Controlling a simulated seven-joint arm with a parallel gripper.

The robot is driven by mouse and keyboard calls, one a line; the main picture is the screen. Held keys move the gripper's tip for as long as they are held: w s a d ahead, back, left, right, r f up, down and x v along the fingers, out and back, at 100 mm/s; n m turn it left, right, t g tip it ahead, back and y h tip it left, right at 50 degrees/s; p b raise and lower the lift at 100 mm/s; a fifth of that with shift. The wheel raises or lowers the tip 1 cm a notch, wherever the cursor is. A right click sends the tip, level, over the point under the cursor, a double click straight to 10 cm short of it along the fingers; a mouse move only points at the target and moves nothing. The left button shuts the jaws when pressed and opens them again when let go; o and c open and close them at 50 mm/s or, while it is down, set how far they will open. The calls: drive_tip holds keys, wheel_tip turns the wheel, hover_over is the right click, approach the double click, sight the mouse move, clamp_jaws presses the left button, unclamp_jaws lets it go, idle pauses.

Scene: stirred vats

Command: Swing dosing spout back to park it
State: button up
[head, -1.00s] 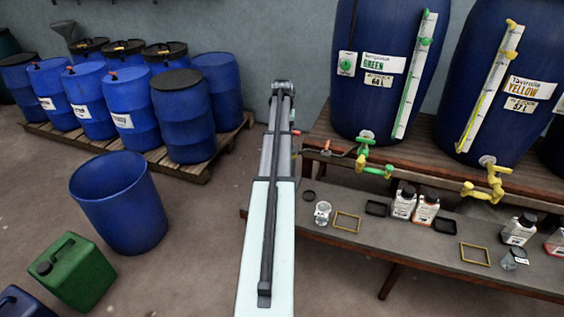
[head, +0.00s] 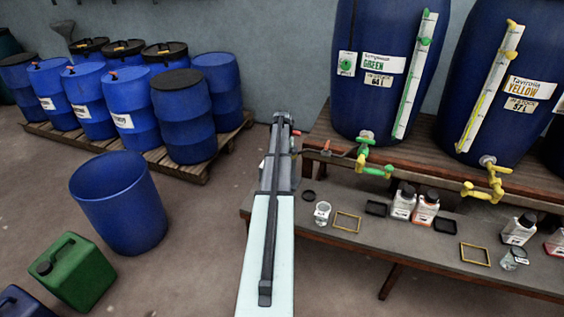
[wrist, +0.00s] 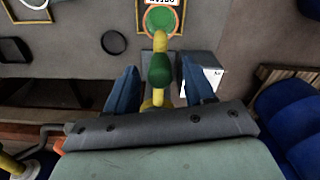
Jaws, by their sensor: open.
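In the wrist view my gripper (wrist: 160,78) is open, with one blue finger on each side. A green and yellow knobbed piece (wrist: 159,67) stands between the fingers, with visible gaps on both sides. It looks like part of the dosing spout, but I cannot tell for sure. Beyond its tip is a round orange-rimmed green disc (wrist: 160,20) inside a yellow frame. In the head view the green tap (head: 372,168) sits below the green-labelled vat (head: 385,110). My arm hides the fingers there.
A yellow tap (head: 484,190) hangs under the yellow-labelled vat (head: 520,60). The bench (head: 400,238) holds bottles, small trays and frames. Blue drums (head: 130,100) stand on a pallet at left. An open blue bin (head: 118,205) and a green jerrycan (head: 72,270) stand on the floor.

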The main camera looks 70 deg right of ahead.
drive_tip(key=shift+f, duration=0.65)
clamp_jaws()
idle(0.4)
